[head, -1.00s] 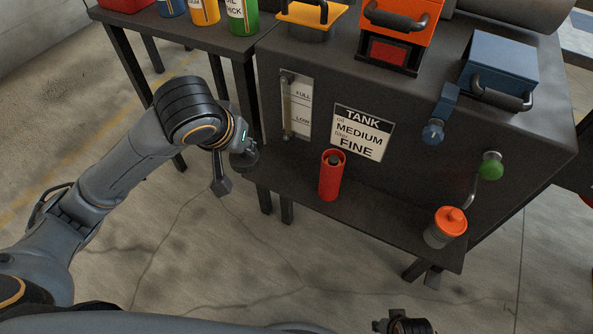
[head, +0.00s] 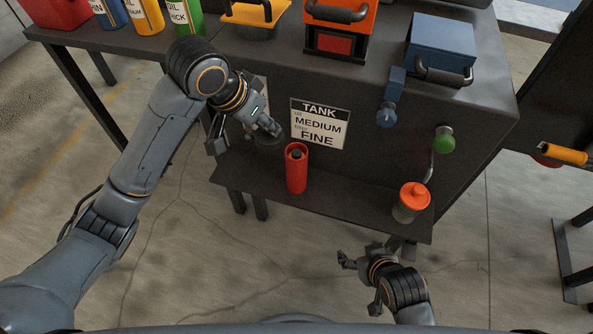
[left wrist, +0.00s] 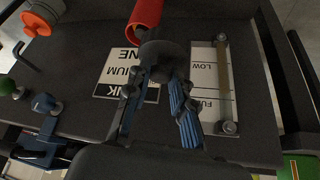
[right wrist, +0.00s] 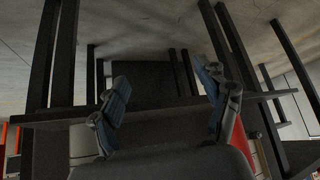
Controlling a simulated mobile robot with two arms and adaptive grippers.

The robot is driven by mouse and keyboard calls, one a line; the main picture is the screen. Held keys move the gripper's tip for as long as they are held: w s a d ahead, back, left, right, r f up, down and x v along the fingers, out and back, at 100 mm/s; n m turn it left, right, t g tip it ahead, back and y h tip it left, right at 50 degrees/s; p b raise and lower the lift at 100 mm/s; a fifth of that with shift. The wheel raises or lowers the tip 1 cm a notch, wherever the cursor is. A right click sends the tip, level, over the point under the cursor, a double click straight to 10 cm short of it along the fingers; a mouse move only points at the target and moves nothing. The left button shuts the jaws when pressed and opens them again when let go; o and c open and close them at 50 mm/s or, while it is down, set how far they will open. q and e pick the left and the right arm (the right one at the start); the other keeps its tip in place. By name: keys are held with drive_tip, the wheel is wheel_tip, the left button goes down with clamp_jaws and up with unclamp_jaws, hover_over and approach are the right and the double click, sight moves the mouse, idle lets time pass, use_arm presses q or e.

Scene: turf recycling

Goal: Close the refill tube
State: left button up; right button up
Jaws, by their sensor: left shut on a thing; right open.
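The red refill tube (head: 296,172) stands upright on the dark shelf of the tank, its top open with something dark inside. Its red side also shows at the top of the left wrist view (left wrist: 146,14). My left gripper (head: 262,128) is shut on a dark round cap (left wrist: 163,48), held just left of the tube and near the height of its top, apart from it in the head view. My right gripper (head: 358,258) is open and empty, low in front of the shelf. Its spread fingers show in the right wrist view (right wrist: 163,76).
The shelf (head: 345,198) also bears a jar with an orange lid (head: 413,197) to the right. The tank front has a label (head: 319,124), a blue valve (head: 387,115) and a green knob (head: 444,139). Oil bottles (head: 147,15) stand on the table at the left. The floor in front is clear.

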use_arm(q)
drive_tip(key=shift+w+d+r+m, duration=0.15)
drive_tip(key=shift+d+m, duration=0.15)
drive_tip(key=shift+d, duration=0.25)
drive_tip(key=shift+w+d+r+m, duration=0.15)
drive_tip(key=shift+d+m, duration=0.15)
drive_tip(key=shift+d, duration=0.25)
use_arm(e)
wheel_tip(320, 180, up, 3)
drive_tip(key=w+a+t, duration=0.1)
drive_tip(key=w, duration=0.1)
use_arm(q)
drive_tip(key=shift+w+d+r+m+g+h, duration=0.15)
drive_tip(key=shift+d+m+g+h, duration=0.2)
drive_tip(key=shift+d, duration=0.3)
drive_tip(key=shift+w+d+r+m+h, duration=0.15)
drive_tip(key=shift+d+m, duration=0.2)
drive_tip(key=shift+d, duration=0.2)
drive_tip(key=shift+d+r+m+h, duration=0.1)
drive_tip(key=shift+d+m, duration=0.2)
drive_tip(key=shift+d, duration=0.2)
use_arm(e)
drive_tip(key=n+t+y, duration=0.2)
drive_tip(key=t+y, duration=0.3)
drive_tip(key=t, duration=0.3)
approach(300, 169)
drive_tip(key=shift+w+a, duration=0.1)
drive_tip(key=shift+w, duration=0.15)
drive_tip(key=x, duration=1.2)
drive_tip(key=shift+r, duration=0.15)
